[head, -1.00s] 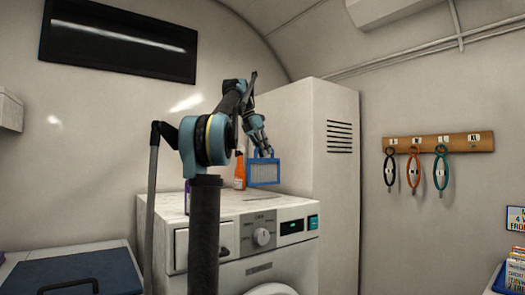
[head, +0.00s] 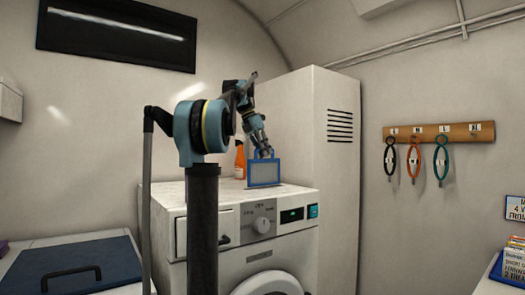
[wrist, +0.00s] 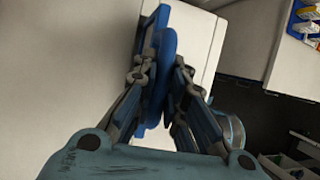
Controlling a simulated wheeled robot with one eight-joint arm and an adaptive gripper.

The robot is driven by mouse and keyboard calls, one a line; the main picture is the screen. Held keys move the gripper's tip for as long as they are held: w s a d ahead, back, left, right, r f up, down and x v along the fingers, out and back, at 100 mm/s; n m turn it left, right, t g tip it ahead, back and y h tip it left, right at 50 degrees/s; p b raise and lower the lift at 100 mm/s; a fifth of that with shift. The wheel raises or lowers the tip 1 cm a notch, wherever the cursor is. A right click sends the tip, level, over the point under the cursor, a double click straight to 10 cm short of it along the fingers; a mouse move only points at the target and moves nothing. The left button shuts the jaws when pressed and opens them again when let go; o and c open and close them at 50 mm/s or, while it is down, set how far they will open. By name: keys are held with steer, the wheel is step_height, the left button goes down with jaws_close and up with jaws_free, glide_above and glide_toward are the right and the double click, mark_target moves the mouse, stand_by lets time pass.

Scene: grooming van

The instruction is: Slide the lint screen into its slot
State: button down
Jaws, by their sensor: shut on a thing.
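The lint screen (head: 264,173) is a blue-framed rectangle with a grey mesh and a loop handle on top. My gripper (head: 262,151) is shut on the handle, and the screen hangs below it, roughly upright. In the head view the screen is over the right part of the white dryer's top (head: 215,187); its lower edge appears close to that top, but I cannot tell if they touch. In the wrist view the fingers (wrist: 162,75) pinch the blue screen (wrist: 168,60), seen nearly edge-on. I cannot make out the slot in either view.
An orange bottle (head: 239,160) stands on the dryer top behind and left of the screen. A tall white cabinet (head: 310,130) rises behind on the right. A blue lid (head: 75,272) lies at lower left. Several loops hang on a wooden rack (head: 440,133) on the right wall.

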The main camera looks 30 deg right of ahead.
steer(key=shift+f, duration=4.15)
steer(key=c, duration=1.6)
jaws_free()
steer(key=shift+o, duration=0.2)
steer(key=v, duration=1.1)
steer(key=shift+a+r, duration=0.2)
steer(key=shift+r, duration=0.15)
